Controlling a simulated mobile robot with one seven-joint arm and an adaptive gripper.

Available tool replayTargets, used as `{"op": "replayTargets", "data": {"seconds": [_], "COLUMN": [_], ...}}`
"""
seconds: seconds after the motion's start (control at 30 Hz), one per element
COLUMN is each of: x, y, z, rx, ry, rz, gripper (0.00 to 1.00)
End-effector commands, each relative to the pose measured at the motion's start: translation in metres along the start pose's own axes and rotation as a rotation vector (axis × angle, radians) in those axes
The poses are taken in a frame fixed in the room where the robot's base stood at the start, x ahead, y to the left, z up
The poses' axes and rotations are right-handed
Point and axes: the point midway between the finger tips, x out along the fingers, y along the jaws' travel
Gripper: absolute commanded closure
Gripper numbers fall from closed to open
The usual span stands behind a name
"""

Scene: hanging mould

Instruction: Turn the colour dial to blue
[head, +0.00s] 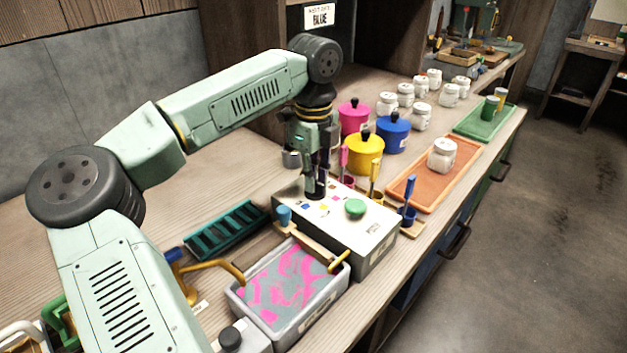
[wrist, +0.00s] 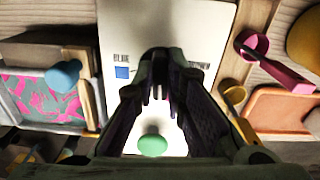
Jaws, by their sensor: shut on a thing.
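The white control box (head: 375,230) stands on the bench with small colour squares on its top and a green button (head: 355,208). The green button also shows in the wrist view (wrist: 153,145). My gripper (head: 317,190) points down onto the box top, its fingers shut on the colour dial, which they hide almost wholly. In the wrist view my gripper (wrist: 160,92) is close above the box top (wrist: 135,30). A blue square (wrist: 122,72) marked BLUE lies to the left of the fingers. The dial's pointer direction cannot be seen.
A grey tray of pink-and-grey marbled liquid (head: 290,285) stands in front of the box. Magenta, yellow (head: 363,157) and blue (head: 393,132) pots stand behind it, with small ladles near. A sign reading BLUE (head: 320,17) hangs above. An orange tray (head: 425,185) lies right.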

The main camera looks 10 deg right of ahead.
Motion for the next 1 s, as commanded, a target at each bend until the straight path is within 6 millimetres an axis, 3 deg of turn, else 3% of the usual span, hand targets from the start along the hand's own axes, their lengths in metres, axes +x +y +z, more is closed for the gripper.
{"op": "replayTargets", "data": {"seconds": [1.0], "x": [-0.0008], "y": [-0.0041], "z": [-0.0016], "rx": [0.963], "ry": [-0.002], "rz": [-0.001], "gripper": [1.00]}}
